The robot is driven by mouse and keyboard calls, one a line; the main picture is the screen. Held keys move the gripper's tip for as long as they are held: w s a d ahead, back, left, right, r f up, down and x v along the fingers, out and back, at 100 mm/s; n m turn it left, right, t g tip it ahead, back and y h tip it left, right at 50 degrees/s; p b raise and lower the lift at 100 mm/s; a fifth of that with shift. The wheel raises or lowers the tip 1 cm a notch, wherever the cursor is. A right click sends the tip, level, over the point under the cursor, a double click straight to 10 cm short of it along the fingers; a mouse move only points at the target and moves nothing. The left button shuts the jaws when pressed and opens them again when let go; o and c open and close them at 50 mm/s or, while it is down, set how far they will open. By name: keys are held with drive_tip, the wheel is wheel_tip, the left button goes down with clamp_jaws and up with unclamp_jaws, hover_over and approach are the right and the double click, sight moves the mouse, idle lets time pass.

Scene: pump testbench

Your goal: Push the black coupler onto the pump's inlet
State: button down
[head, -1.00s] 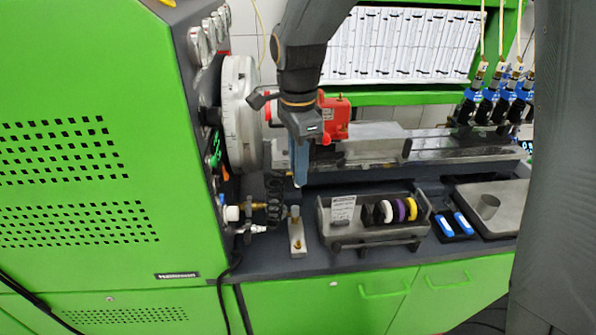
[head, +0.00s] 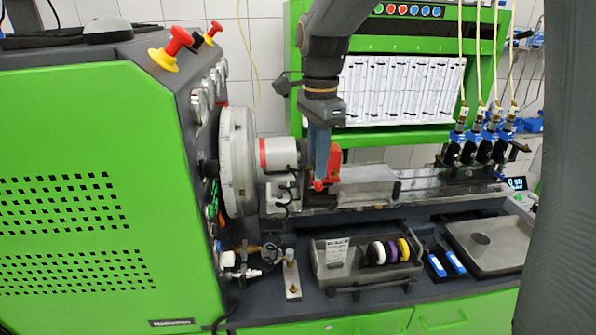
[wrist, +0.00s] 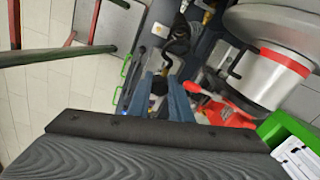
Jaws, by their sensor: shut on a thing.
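My gripper (head: 318,182) points down in front of the pump's red part in the head view. In the wrist view its two blue-grey fingers (wrist: 161,80) are nearly together, shut on a small dark thing. I take it to be the black coupler, but the fingers mostly hide it and its outline is unclear. The pump (head: 278,154), a silver cylinder with a red band, lies left of the gripper; it also shows at upper right in the wrist view (wrist: 265,75). The pump's inlet cannot be made out.
A red clamp-like part with a handle (wrist: 225,112) is close to the fingers. A grey tray (head: 368,268) with coloured rings sits below right. The green cabinet (head: 85,200) fills the left.

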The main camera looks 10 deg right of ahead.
drive_tip(key=w+d, duration=0.6)
drive_tip(key=d, duration=0.4)
drive_tip(key=w, duration=1.3)
drive_tip(key=shift+a, duration=0.2)
drive_tip(key=shift+w, duration=0.1)
drive_tip(key=shift+f, duration=0.1)
drive_tip(key=shift+f+b, duration=1.35)
drive_tip(key=shift+f, duration=2.6)
drive_tip(key=shift+f, duration=1.3)
drive_tip(key=c, duration=1.5)
unclamp_jaws()
drive_tip(key=shift+c, duration=0.2)
